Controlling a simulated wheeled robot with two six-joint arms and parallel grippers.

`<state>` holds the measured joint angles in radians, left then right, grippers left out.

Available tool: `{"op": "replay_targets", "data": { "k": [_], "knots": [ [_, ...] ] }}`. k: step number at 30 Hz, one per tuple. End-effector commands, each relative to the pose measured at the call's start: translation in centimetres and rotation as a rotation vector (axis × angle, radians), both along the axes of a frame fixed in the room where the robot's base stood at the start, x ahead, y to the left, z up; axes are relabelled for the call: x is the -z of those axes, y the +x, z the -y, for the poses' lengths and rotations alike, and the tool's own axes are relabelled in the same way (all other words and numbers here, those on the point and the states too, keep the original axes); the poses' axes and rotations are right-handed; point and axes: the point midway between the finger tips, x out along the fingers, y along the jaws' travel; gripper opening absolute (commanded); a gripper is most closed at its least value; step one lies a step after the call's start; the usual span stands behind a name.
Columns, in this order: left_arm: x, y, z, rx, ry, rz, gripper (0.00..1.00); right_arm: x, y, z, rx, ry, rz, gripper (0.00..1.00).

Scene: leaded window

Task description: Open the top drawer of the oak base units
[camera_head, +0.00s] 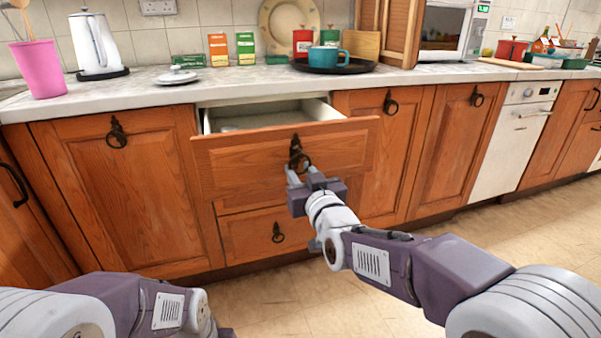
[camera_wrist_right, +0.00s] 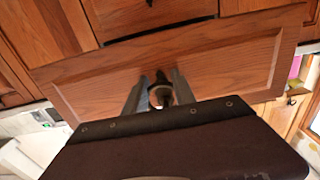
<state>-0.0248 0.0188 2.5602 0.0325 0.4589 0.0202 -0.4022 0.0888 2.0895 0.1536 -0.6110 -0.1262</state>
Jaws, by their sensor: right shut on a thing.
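The top drawer (camera_head: 235,165) of the oak base units (camera_head: 125,190) stands pulled out in the head view, with its pale inside showing behind the front. Its dark ring handle (camera_head: 296,152) hangs at the middle of the drawer front. My right gripper (camera_head: 303,174) is shut on the ring handle, just in front of the drawer. In the right wrist view the gripper's fingers (camera_wrist_right: 160,92) close around the dark handle (camera_wrist_right: 161,90) against the drawer front (camera_wrist_right: 225,65). My left arm shows at the lower left of the head view; its gripper is out of the picture.
A lower drawer (camera_head: 250,235) is closed. The floor (camera_head: 520,240) in front is clear.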

Motion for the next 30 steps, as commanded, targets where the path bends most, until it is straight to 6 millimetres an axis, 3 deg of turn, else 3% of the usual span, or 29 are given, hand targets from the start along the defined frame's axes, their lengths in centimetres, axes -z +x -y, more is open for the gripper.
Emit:
{"op": "replay_targets", "data": {
  "k": [11, 12, 13, 14, 23, 26, 30],
  "knots": [
    [0.0, 0.0, 0.0, 0.0, 0.0, 0.0, 0.33, -0.1, 0.0, 0.0, 0.0, 0.001, 0.002, 0.0],
    [0.0, 0.0, 0.0, 0.0, 0.0, 0.0, 0.33, -0.1, 0.0, 0.0, 0.0, 0.001, 0.002, 0.42],
    [0.0, 0.0, 0.0, 0.0, 0.0, 0.0, 0.33, -0.1, 0.0, 0.0, 0.0, 0.001, 0.002, 0.51],
    [0.0, 0.0, 0.0, 0.0, 0.0, 0.0, 0.33, -0.1, 0.0, 0.0, 0.0, 0.001, 0.002, 0.53],
    [-0.1, 0.0, 0.0, 0.0, 0.0, 0.0, 0.33, -0.1, -0.1, 0.0, 0.0, 0.001, 0.002, 0.53],
    [-0.5, 0.0, 0.0, 0.0, 0.0, 0.0, 0.33, -0.3, -0.9, 0.3, 0.0, 0.001, 0.002, 0.53],
    [-1.6, 0.0, 0.0, 0.0, 0.0, 0.0, 0.33, -0.6, -3.5, 1.1, -0.001, 0.001, 0.002, 0.53]
  ]
}}
